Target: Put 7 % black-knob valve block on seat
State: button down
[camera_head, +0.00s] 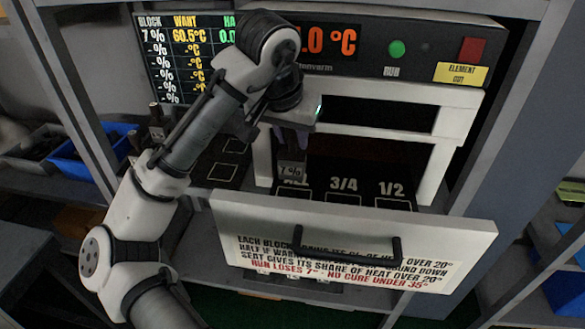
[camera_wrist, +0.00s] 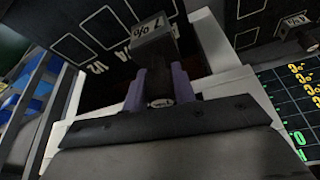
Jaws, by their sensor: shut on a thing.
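The 7 % valve block (camera_wrist: 152,52) is a dark grey block with a white "7 %" label, held between the two purple fingers of my gripper (camera_wrist: 160,88) in the wrist view. Its knob is mostly hidden by the fingers. In the head view, the block (camera_head: 291,169) hangs under my gripper (camera_head: 278,143), inside the oven opening near the left seat. Outlined seats on the dark floor include the 3/4 seat (camera_head: 344,198) and the 1/2 seat (camera_head: 393,204). The left seat's label is partly hidden. I cannot tell whether the block touches the floor.
The white oven front panel (camera_head: 350,232) with a black handle stands low before the seats. White posts flank the opening. Left are a dark outlined board (camera_head: 224,167), another dark block (camera_head: 157,133) and a blue bin (camera_head: 95,150). A screen (camera_head: 188,58) reads 7 %, 60.5°C.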

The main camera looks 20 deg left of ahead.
aim_at(292, 170)
notch_tip(292, 170, down, 8)
jog(key=shift+f, duration=0.1)
dwell(0.4)
jog(key=shift+f, duration=0.2)
jog(key=c, duration=1.1)
grip_release()
jog(key=shift+r, duration=0.1)
jog(key=shift+c, duration=0.2)
jog(key=v, duration=1.2)
jog(key=shift+b, duration=0.35)
jog(key=shift+r, duration=0.15)
